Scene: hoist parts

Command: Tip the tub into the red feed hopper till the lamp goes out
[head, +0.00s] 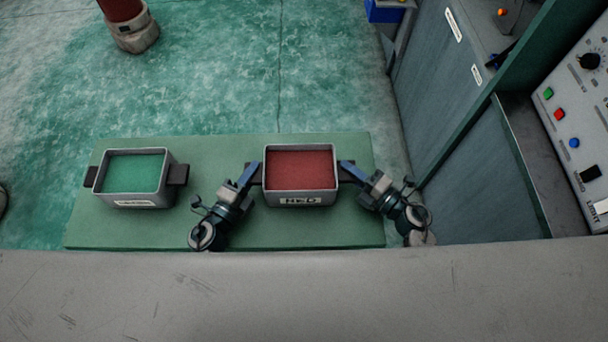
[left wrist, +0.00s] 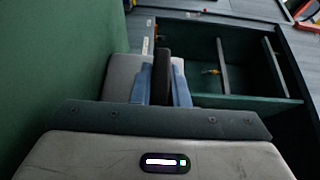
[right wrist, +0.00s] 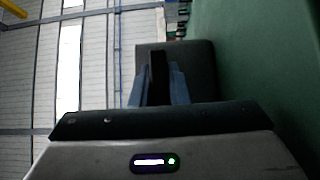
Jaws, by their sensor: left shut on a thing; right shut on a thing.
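A grey tub (head: 301,199) full of red grains, with a label reading RED, is at the middle of the green board. It looks level; I cannot tell whether it touches the board. My left gripper (head: 254,177) is shut on its left handle, and my right gripper (head: 346,175) on its right handle. In the left wrist view a dark handle (left wrist: 164,58) sits between the blue fingers. The right wrist view shows the other handle (right wrist: 158,68) between the fingers. I cannot make out a red feed hopper or its lamp.
A second grey tub (head: 138,200) with green grains stands at the left of the green board (head: 220,148). A grey cabinet (head: 455,110) and a panel with coloured buttons (head: 575,125) are on the right. A grey surface (head: 300,300) crosses the front.

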